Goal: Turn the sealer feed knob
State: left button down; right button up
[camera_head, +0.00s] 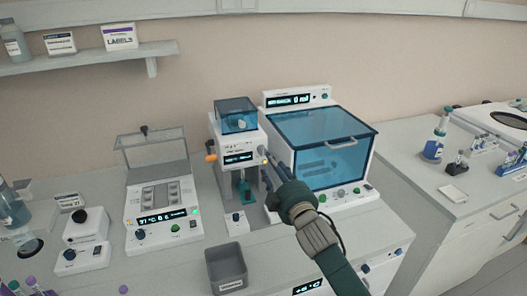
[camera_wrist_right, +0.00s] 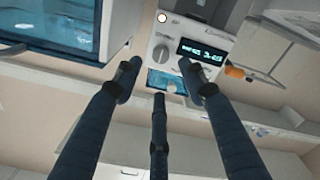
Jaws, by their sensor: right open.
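The sealer (camera_head: 225,133) is a white upright machine with a blue clear hopper (camera_head: 236,118) and a small lit display. I cannot read which knob is the feed knob. My right gripper (camera_head: 265,155) is open and empty in front of the sealer's face. In the wrist view its spread fingers (camera_wrist_right: 159,76) point at the grey knob, apparently apart from it.
A large machine with a blue lid (camera_head: 322,130) stands close to the right of the sealer. A white device with a raised clear cover (camera_head: 152,148) stands left. A grey bin (camera_head: 226,268) is in front. Some bare bench (camera_head: 175,268) shows left of the bin.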

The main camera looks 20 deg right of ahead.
aim_at(263, 153)
jog(key=w+p, duration=0.1)
jog(key=w, duration=0.4)
jog(key=shift+w+a, duration=0.15)
jog(key=shift+w+f, duration=0.2)
jog(key=shift+w, duration=0.9)
jog(key=shift+w+r, duration=0.1)
jog(key=shift+w, duration=0.25)
pick_arm(q)
jog(key=shift+s+a+r, duration=0.2)
jog(key=shift+s+r, duration=0.6)
jog(key=shift+s, duration=0.3)
pick_arm(e)
grip_shut()
